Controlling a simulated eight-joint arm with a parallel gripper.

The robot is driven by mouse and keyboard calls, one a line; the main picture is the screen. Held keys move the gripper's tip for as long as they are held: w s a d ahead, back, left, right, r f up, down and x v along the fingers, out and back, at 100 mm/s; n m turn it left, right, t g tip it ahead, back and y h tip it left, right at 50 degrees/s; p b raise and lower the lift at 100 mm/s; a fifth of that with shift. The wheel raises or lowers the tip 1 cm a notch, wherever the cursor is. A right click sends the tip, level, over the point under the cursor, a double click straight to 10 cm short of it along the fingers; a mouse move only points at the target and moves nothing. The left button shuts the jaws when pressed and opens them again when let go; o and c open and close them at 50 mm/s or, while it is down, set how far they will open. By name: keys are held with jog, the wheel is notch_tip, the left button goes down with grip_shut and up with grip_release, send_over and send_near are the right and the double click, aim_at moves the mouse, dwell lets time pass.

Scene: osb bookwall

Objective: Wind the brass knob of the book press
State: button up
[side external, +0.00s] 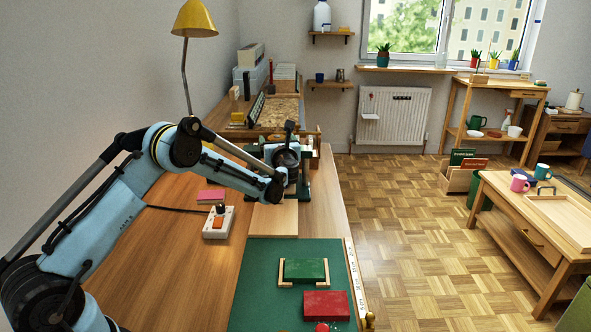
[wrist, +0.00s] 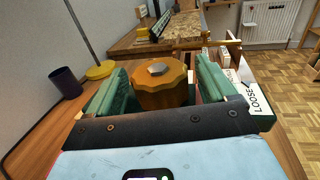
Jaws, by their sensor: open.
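The brass knob (wrist: 163,84), round with a scalloped rim and a grey hex nut on top, sits between the fingers in the wrist view. My gripper (wrist: 160,76) is open, with one green-padded finger on each side of the knob. I cannot tell whether either pad touches it. In the side view my gripper (side external: 284,163) is over the book press (side external: 304,192), a dark green frame at the bench's far part. My arm and gripper hide most of the press and its knob there. A white label reading "LOOSE" (wrist: 259,98) is right of the fingers in the wrist view.
A yellow lamp (side external: 193,20) and a white switch box with an orange switch (side external: 218,222) stand left of the press. A dark cup (wrist: 66,82) shows left of the gripper. A green mat (side external: 258,285) with a green book (side external: 305,270) and red book (side external: 326,305) lies nearer.

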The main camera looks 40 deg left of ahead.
jog(key=shift+w+a, duration=0.15)
jog(key=shift+a, duration=0.1)
jog(key=c, duration=1)
jog(key=shift+o, duration=0.2)
jog(key=shift+m+t, duration=0.3)
jog(key=shift+t, duration=0.1)
jog(key=m+t+h, duration=0.2)
jog(key=h, duration=0.1)
jog(key=shift+t, duration=0.4)
jog(key=shift+m+t+h, duration=1.3)
jog(key=shift+m+h, duration=0.4)
jog(key=shift+h, duration=0.2)
